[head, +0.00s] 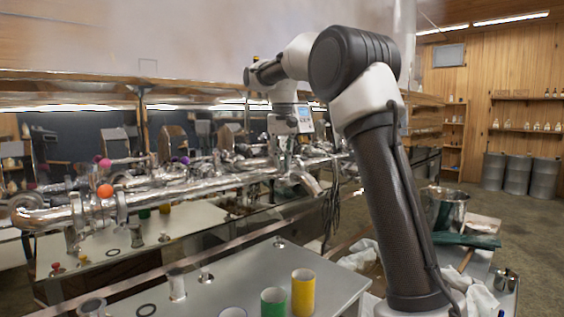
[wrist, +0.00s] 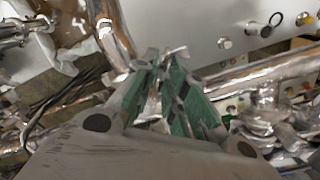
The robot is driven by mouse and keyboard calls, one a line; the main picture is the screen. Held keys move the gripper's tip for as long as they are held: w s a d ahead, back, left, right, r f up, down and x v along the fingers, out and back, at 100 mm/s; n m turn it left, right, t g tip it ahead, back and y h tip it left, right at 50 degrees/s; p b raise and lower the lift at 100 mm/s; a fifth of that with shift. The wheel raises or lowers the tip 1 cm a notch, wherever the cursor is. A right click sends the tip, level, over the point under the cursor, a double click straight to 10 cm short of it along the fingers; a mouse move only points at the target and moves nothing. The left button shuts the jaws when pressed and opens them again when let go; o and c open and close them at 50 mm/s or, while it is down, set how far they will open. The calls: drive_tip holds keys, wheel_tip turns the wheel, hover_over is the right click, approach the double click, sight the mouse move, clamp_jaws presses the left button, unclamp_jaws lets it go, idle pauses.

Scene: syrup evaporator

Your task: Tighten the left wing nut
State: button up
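My gripper (wrist: 166,58) points down at the shiny steel pipework, its green-padded fingers close together at the tips in the wrist view. Small bright metal shows at and between the fingertips. I cannot tell whether it is a wing nut or whether the fingers grip it. In the head view my gripper (head: 288,165) is at the right part of the long steel pipe (head: 170,190), and its fingers are too small to read. A clamp (head: 121,205) sits around the pipe at the left, near an orange ball (head: 105,190). No wing nut can be made out clearly.
A yellow cup (head: 303,292) and a green cup (head: 273,302) stand on the grey bench (head: 205,295) in front. A bent steel pipe (wrist: 112,35) rises beside the fingers in the wrist view. A steel pot (head: 446,208) stands at the right. Drums (head: 517,174) line the back wall.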

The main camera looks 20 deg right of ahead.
idle(0.3)
drive_tip(key=n, duration=0.3)
drive_tip(key=shift+a+n, duration=0.1)
drive_tip(key=shift+n, duration=0.7)
drive_tip(key=r, duration=0.8)
drive_tip(key=shift+s, duration=0.2)
drive_tip(key=s+d+f+t, duration=0.1)
drive_tip(key=s+f, duration=0.3)
drive_tip(key=s, duration=0.5)
drive_tip(key=s+d+f+t, duration=0.1)
drive_tip(key=s+f, duration=0.3)
drive_tip(key=s, duration=0.6)
drive_tip(key=s+d+f+m+t, duration=0.1)
drive_tip(key=s+f, duration=0.3)
drive_tip(key=s, duration=0.6)
drive_tip(key=shift+s+d+f+t, duration=0.25)
drive_tip(key=shift+d+f+t, duration=0.05)
drive_tip(key=shift+d, duration=0.1)
